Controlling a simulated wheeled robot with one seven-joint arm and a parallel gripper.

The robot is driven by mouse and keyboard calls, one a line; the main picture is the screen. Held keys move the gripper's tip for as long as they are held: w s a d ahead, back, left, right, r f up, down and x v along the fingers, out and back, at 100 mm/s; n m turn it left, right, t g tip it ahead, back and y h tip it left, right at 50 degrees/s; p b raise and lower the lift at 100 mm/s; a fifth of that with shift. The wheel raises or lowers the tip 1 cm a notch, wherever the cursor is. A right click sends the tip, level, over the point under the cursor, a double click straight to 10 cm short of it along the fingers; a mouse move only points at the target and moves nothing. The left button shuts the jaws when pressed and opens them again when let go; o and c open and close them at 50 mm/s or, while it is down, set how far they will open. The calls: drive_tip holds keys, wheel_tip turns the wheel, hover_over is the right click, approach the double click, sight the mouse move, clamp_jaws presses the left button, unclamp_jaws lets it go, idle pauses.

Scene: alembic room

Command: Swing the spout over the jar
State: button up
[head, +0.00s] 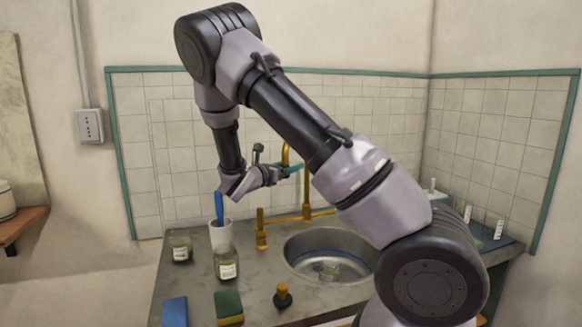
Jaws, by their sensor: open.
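The brass spout (285,153) rises behind the sink, and its upper part is partly hidden by my arm. I cannot tell which jar the task means. My gripper (292,169) is open beside the brass spout, above the back of the counter. Its teal fingertips appear close to the spout; contact cannot be told.
The round metal sink (300,243) is set in the grey counter (195,285). A white cup (221,236) holds a blue-handled tool. A brass fitting (261,236), a sponge (228,307), a blue block (174,311) and a wooden-knobbed stopper (283,296) stand around it. Tiled walls close the back and right.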

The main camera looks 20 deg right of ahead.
drive_tip(key=shift+w+d, duration=0.15)
drive_tip(key=shift+d, duration=0.1)
clamp_jaws()
idle(1.4)
